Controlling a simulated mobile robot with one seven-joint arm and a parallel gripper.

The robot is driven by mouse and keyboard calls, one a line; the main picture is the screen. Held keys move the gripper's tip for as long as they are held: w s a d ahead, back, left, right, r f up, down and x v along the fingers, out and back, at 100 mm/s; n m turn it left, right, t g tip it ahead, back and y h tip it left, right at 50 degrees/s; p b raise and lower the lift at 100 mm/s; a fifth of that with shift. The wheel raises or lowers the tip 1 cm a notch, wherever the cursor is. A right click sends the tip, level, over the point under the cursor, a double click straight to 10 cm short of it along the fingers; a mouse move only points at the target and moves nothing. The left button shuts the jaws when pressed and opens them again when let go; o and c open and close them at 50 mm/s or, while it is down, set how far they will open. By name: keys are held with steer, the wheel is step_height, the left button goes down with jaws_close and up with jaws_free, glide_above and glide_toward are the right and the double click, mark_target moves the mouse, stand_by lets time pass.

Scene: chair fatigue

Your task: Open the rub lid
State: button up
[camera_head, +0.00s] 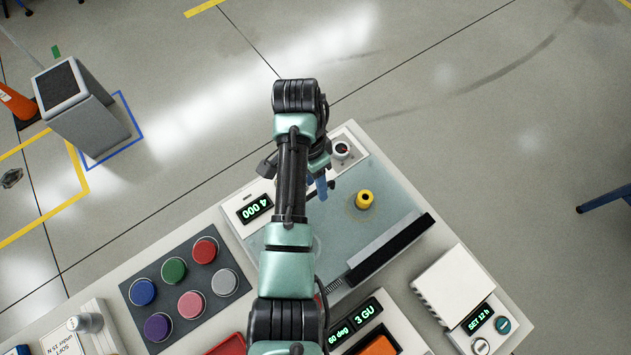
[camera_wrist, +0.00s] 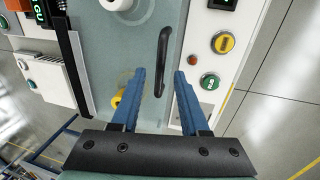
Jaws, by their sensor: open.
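The rub lid (camera_head: 345,240) is a clear, pale green-blue panel that appears to lie flat over its station, with a yellow part (camera_head: 364,200) showing there. The lid also fills the upper middle of the wrist view (camera_wrist: 125,50). Its black bar handle (camera_wrist: 163,60) stands out in the wrist view. In the head view the handle is mostly hidden by my arm. My gripper (camera_wrist: 159,73) is open, its two blue fingers apart. The lower end of the handle appears between the fingertips in the picture, with nothing gripped. I cannot tell how far above it the tips are.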

steer(key=shift+f, duration=0.2)
jaws_close()
stand_by(1.4)
